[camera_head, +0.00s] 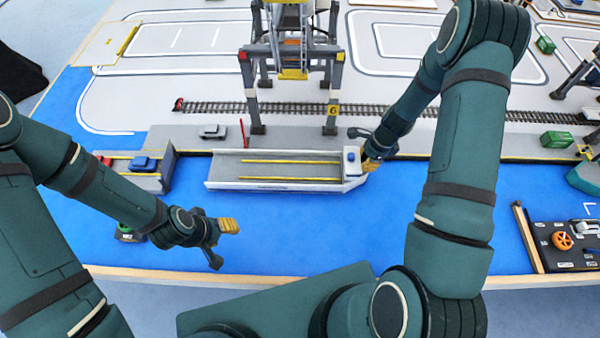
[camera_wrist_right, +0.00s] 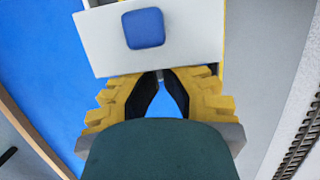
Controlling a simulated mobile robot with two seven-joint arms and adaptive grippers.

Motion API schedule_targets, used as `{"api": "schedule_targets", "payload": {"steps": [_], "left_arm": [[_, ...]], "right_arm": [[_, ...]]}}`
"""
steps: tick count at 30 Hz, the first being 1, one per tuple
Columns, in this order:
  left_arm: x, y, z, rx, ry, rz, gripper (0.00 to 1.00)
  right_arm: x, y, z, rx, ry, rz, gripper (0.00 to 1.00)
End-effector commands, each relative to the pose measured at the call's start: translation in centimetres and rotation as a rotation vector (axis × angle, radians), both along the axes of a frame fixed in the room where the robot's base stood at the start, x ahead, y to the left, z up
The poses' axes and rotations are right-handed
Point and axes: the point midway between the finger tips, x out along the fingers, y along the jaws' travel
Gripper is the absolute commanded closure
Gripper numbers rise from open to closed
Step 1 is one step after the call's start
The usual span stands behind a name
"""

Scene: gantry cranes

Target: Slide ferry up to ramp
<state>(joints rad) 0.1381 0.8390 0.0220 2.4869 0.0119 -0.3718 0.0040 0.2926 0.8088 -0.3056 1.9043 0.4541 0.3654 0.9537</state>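The ferry (camera_head: 275,178) is a long grey-white deck with yellow lines, lying on the blue water along the quay. Its right end has a white block with a blue top, which also shows in the right wrist view (camera_wrist_right: 103,42). The ramp (camera_head: 165,160) is on the grey dock to the left; a strip of blue separates it from the ferry's left end. My right gripper (camera_head: 368,164) is at the ferry's right end, its yellow fingertips close together against or under the white block; the contact is partly hidden. My left gripper (camera_head: 228,227) is over the water in front of the ferry, apart from it.
Blue and red cars (camera_head: 143,164) stand on the left dock. A gantry crane (camera_head: 333,95) stands on the quay behind the ferry, near a red pole (camera_head: 242,133) and a silver car (camera_head: 212,131). A control panel (camera_head: 568,246) is at the right. Open water lies in front.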

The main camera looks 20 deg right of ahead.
Motion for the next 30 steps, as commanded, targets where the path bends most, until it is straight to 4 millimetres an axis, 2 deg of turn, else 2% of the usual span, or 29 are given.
{"api": "schedule_targets", "payload": {"steps": [30], "left_arm": [[0.0, 0.0, 0.7, 0.0, 0.0, 0.0, 0.53]], "right_arm": [[1.4, 4.6, 0.0, 0.002, 0.0, 0.003, 1.0]]}}
